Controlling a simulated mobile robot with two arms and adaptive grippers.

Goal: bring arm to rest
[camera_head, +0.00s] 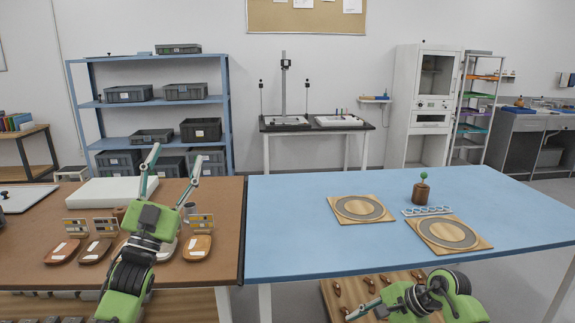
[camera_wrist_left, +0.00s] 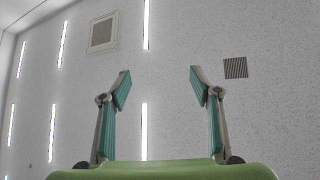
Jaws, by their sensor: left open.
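My left gripper (camera_head: 173,163) stands over the brown table (camera_head: 222,222), its fingers pointing up and spread apart. Nothing is between them. In the left wrist view the same open, empty gripper (camera_wrist_left: 160,78) faces the ceiling. My right arm is low at the bottom right, in front of the blue table (camera_head: 300,235). Of my right gripper (camera_head: 362,311), only a finger shows at the bottom edge, so its opening cannot be told.
Several brown sherd trays with labels (camera_head: 98,250) lie around my left arm. Two wooden boards with grey rings (camera_head: 335,205) (camera_head: 480,243) and a brown pot with a green knob (camera_head: 419,194) are on the blue table. Its left half is clear.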

